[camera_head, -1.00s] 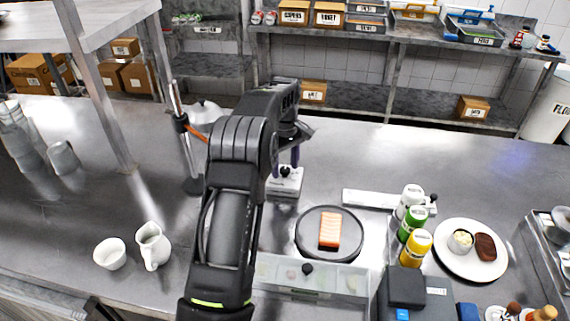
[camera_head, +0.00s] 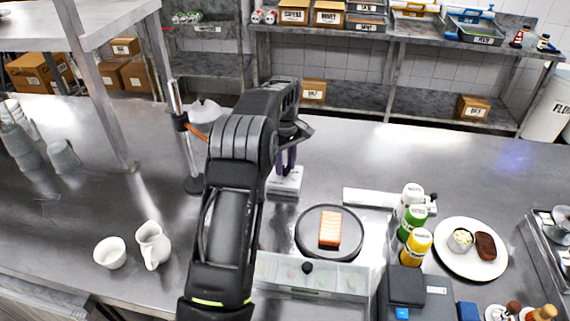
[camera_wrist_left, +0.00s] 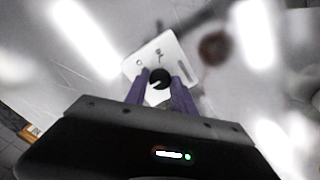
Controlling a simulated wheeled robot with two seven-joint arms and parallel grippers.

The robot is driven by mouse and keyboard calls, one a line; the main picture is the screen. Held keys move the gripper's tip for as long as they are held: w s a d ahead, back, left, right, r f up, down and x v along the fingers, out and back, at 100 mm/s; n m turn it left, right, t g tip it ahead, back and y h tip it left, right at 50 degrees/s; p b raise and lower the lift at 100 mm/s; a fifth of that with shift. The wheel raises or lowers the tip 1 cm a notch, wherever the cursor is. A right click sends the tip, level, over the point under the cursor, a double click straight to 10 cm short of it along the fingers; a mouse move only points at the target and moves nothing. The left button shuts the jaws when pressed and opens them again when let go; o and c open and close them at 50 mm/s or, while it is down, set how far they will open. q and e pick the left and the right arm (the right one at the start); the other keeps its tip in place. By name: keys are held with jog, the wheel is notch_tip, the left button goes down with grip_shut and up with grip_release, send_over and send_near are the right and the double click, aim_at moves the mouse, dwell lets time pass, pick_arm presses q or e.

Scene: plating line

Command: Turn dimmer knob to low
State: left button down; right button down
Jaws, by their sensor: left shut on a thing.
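The dimmer is a light grey box (camera_head: 286,187) on the steel counter, just beyond my left arm. In the left wrist view its plate (camera_wrist_left: 180,58) lies tilted, with small dark marks and a round black knob (camera_wrist_left: 160,78) that has a pale line. My left gripper (camera_head: 287,158) points down over the box. Its purple fingers (camera_wrist_left: 159,90) are closed on either side of the knob. The knob is hidden by the fingers in the head view. My right gripper is not in view.
A dark round plate with an orange slab (camera_head: 329,229) sits right of the dimmer. A lamp stand (camera_head: 189,155) rises close on the left. Several bottles (camera_head: 416,247) stand farther right. The counter behind the dimmer is mostly clear.

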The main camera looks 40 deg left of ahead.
pick_arm(q)
jog(key=shift+m, duration=0.4)
jog(key=m, duration=0.5)
jog(key=shift+b, duration=0.4)
jog(key=m, duration=0.6)
jog(key=c, duration=1.1)
grip_release()
jog(key=shift+o, duration=0.2)
